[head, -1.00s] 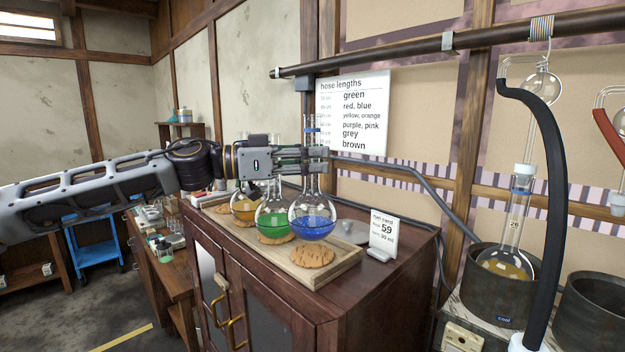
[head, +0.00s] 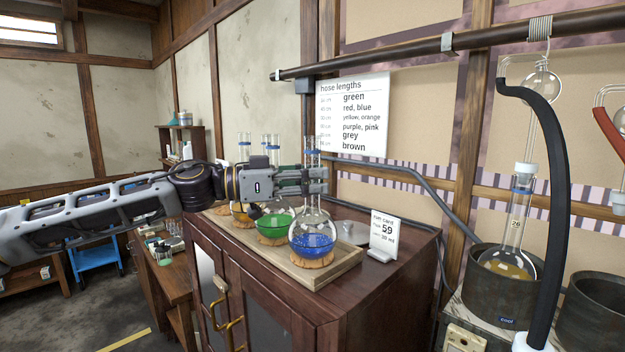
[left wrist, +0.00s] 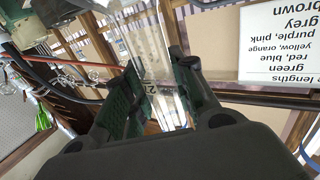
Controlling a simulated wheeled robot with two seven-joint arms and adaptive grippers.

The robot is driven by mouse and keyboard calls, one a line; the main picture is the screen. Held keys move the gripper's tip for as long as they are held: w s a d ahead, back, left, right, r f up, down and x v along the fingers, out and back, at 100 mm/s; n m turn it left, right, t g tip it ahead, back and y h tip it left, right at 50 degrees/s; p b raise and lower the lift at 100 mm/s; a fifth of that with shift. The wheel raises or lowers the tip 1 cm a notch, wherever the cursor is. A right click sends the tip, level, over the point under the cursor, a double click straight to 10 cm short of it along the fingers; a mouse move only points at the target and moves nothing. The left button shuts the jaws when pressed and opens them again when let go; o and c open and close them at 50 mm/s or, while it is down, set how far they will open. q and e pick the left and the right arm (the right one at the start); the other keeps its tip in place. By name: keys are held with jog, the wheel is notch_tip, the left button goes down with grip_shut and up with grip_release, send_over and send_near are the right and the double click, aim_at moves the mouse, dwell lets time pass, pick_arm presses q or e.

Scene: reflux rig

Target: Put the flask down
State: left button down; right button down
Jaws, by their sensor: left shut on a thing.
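The round flask with blue liquid (head: 312,240) stands upright at the near end of the wooden tray (head: 345,268). Its bottom is at a cork ring (head: 311,263); it looks seated there, but I cannot tell if its full weight rests on it. My left gripper (head: 318,180) comes in from the left and is shut on the flask's neck. The left wrist view shows the clear glass neck (left wrist: 152,45) between my dark finger pads. A flask with green liquid (head: 272,226) stands on its own ring just behind. My right gripper is not in view.
A flask with yellow-orange liquid (head: 240,212) stands farther back in the tray. A small white card (head: 383,236) stands right of the tray on the cabinet top (head: 400,262).

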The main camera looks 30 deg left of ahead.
pick_arm(q)
jog(key=shift+f, duration=0.1)
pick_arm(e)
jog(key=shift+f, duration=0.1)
pick_arm(q)
jog(key=c, duration=1.2)
grip_release()
jog(key=shift+o, duration=0.2)
jog(key=shift+s+a, duration=0.1)
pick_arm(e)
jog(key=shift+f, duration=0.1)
pick_arm(q)
jog(key=shift+b+v, duration=0.9)
jog(key=shift+b, duration=0.05)
jog(key=b+v, duration=0.5)
jog(key=v, duration=0.5)
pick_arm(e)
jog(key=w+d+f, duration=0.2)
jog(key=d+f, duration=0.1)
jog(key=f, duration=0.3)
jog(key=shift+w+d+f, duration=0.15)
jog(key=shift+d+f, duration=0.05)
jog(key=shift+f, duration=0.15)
